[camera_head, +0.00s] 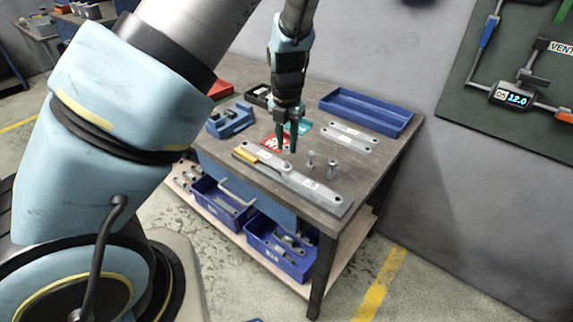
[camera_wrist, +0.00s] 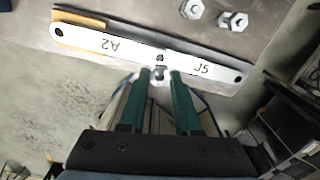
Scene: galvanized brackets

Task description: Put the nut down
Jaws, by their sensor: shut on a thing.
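My gripper (camera_head: 286,150) is above the workbench, over the long bracket pair. In the wrist view its green fingers (camera_wrist: 160,78) are shut on a small grey nut (camera_wrist: 159,75), mostly hidden between the tips. Just beyond the nut, the grey strip marked A2 (camera_wrist: 100,41) and the strip marked J5 (camera_wrist: 205,66) meet end over end at a dark hole or bolt end. The pair also shows in the head view (camera_head: 308,182). Whether the nut touches the strips cannot be told.
A blue fixture (camera_head: 230,120) stands left. Blue bins (camera_head: 280,249) fill the lower shelf.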

